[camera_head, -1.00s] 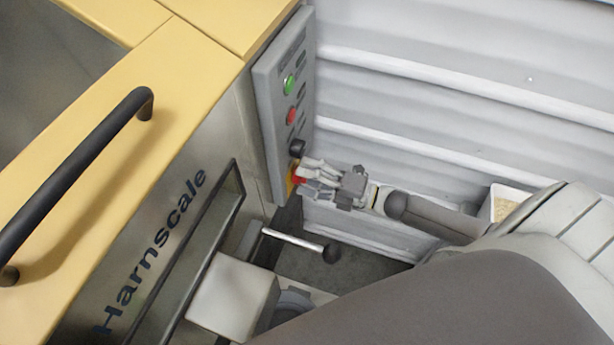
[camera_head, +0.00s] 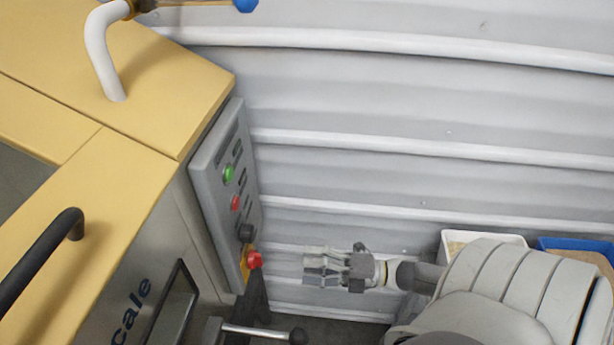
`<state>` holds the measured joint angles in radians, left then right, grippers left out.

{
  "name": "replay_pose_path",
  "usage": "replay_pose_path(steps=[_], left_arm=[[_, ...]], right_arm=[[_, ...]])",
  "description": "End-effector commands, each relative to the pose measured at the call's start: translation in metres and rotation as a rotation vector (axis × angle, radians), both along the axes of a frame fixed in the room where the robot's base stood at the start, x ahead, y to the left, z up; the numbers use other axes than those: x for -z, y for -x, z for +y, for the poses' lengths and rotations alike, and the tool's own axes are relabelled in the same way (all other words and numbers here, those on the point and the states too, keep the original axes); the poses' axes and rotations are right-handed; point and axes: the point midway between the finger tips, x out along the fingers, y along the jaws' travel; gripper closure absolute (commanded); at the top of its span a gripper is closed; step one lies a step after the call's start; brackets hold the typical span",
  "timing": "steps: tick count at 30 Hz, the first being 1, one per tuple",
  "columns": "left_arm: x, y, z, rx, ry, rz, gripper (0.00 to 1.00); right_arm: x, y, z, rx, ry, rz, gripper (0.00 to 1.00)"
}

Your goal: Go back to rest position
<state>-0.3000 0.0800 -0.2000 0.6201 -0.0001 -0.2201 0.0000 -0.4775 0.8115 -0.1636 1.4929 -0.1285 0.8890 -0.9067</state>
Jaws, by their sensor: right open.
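My right gripper (camera_head: 308,267) is open and empty, in the lower middle of the head view. It is to the right of the control panel (camera_head: 218,190) and apart from it. The panel carries a green button (camera_head: 228,174), a red button (camera_head: 236,202), a black knob (camera_head: 246,232) and a red mushroom button on yellow (camera_head: 254,259). My right arm reaches in from the lower right. My left gripper is not in view.
The yellow-topped hopper machine (camera_head: 130,180) with a black handle (camera_head: 40,262) fills the left. A ball-ended lever (camera_head: 262,332) sticks out below the panel. A ribbed wall (camera_head: 420,110) stands behind. A white bin (camera_head: 452,238) and a blue bin (camera_head: 575,244) stand at right.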

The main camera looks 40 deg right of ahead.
Motion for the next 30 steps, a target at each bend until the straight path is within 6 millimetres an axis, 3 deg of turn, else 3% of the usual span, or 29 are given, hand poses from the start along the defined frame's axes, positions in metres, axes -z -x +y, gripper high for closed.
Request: replay_pose_path(steps=[12, 16, 20, 23, 26, 30], left_arm=[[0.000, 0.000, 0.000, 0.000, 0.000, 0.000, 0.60], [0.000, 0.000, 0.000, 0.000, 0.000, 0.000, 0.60], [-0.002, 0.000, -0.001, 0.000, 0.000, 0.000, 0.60], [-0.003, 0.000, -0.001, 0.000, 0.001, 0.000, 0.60], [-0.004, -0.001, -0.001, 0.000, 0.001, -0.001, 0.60], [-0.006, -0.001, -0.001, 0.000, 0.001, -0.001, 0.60]], right_arm=[[0.001, -0.001, 0.000, 0.002, -0.001, 0.002, 0.35], [0.020, -0.004, -0.009, 0.065, -0.019, 0.067, 0.35], [0.080, -0.004, -0.032, 0.249, -0.090, 0.267, 0.35], [0.147, 0.009, -0.050, 0.444, -0.179, 0.481, 0.35], [0.213, 0.036, -0.058, 0.637, -0.280, 0.695, 0.35], [0.295, 0.093, -0.048, 0.889, -0.412, 0.979, 0.35]])
